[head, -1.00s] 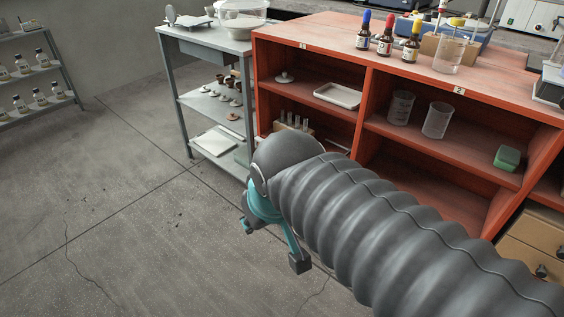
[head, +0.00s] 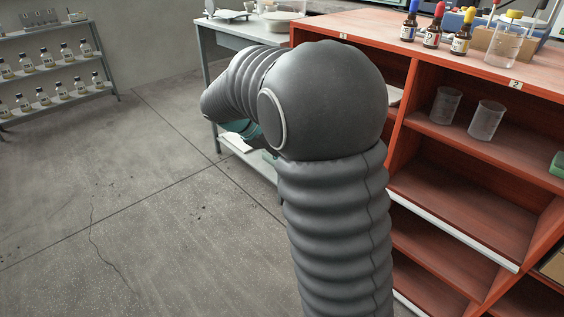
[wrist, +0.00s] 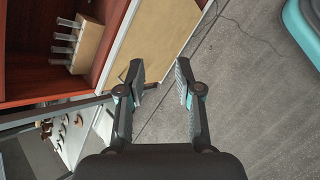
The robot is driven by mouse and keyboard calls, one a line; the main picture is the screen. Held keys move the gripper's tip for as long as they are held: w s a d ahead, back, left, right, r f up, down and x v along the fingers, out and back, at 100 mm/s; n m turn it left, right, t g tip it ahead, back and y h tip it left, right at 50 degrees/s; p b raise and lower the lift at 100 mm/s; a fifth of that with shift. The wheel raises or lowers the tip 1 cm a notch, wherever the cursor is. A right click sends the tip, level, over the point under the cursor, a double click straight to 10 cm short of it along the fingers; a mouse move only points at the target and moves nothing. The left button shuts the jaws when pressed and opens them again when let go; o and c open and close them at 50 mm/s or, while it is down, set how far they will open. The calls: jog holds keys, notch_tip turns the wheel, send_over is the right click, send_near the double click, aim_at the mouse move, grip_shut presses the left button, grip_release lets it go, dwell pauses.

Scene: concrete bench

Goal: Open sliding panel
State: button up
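In the wrist view a flat tan panel (wrist: 158,38) with a pale edge strip closes part of the red cabinet (wrist: 40,85); I take it for the sliding panel. My gripper (wrist: 160,82) is open and empty, its fingers apart, with bare floor between and beyond them. The panel lies just past the left fingertip; I cannot tell if they touch. In the head view my arm hides the panel and most of my gripper; a teal part of the gripper (head: 243,130) shows left of the cabinet (head: 425,90). A white rail (head: 455,232) runs along its lower front.
A grey side table (head: 240,36) stands left of the cabinet. A test-tube block (wrist: 88,46) sits on a cabinet shelf. Beakers (head: 486,120) and dropper bottles (head: 432,38) stand on the right. A bottle rack (head: 50,68) is at the far left; open floor lies between.

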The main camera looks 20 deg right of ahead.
jog(key=w+a+f+n+t+h+b, duration=0.1)
jog(key=w+f+n+h+b, duration=0.3)
jog(key=w+f, duration=0.8)
jog(key=w+f+n+t+h+b, duration=0.15)
jog(key=w+f+n+h, duration=0.4)
jog(key=w+f, duration=0.65)
jog(key=shift+n+y, duration=0.25)
jog(key=shift+n, duration=0.1)
jog(key=d, duration=0.4)
jog(key=d+f, duration=0.1)
jog(key=d, duration=0.4)
jog(key=d+f, duration=0.1)
jog(key=d, duration=0.3)
jog(key=shift+s+d+f, duration=0.1)
jog(key=shift+s+d, duration=0.1)
grip_shut()
